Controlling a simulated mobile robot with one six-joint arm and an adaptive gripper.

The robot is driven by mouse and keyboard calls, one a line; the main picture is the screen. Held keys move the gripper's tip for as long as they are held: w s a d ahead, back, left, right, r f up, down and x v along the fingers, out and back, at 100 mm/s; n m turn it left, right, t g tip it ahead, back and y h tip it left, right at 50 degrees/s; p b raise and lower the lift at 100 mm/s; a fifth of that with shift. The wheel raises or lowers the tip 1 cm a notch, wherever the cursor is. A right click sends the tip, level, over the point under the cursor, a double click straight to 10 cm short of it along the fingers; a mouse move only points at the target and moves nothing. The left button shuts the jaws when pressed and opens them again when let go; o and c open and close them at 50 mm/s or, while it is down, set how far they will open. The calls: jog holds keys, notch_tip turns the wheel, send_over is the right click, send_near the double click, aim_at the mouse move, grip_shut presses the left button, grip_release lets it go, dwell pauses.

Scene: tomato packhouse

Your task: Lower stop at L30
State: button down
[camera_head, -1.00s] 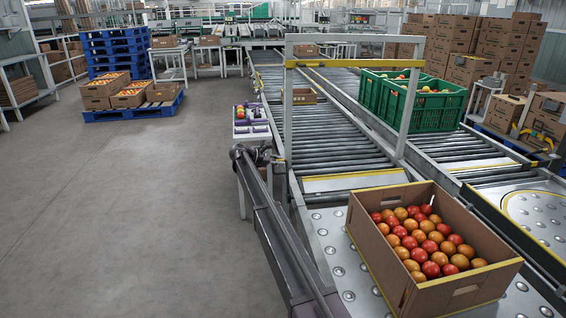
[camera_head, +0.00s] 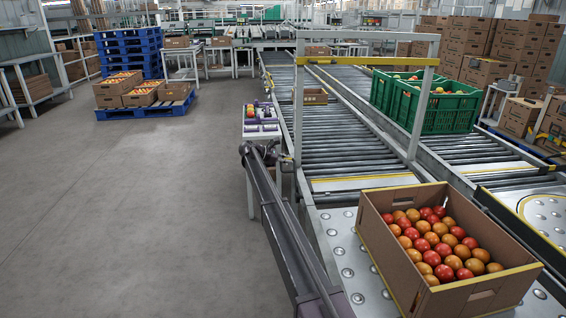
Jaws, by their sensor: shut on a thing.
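My arm reaches from the bottom of the picture up to the left side of the near roller conveyor (camera_head: 350,165). My gripper (camera_head: 284,158) is at its far end, beside the left post of the grey metal frame (camera_head: 299,110) that spans the lane. It is shut on a small part there, too small and too covered to make out; it may be a lever of the stop. A yellow-edged plate (camera_head: 365,183) lies across the lane below the frame. I cannot read an L30 label, nor tell whether the stop is up or down.
An open carton of tomatoes (camera_head: 400,268) stands on the ball-topped plate (camera_head: 350,262) in front. Green crates (camera_head: 450,112) stand on the right conveyor. A narrow side table (camera_head: 262,134) is beyond my gripper. Blue pallets (camera_head: 140,112) stand at the left; the grey floor between is clear.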

jog(key=shift+w+f+n+g+b, duration=0.45)
jog(key=shift+w+f, duration=0.2)
jog(key=shift+w, duration=0.15)
jog(key=c, duration=0.7)
grip_release()
jog(key=shift+w, duration=0.1)
jog(key=shift+r, duration=0.1)
notch_tip(320, 180, up, 9)
jog(key=p, duration=0.9)
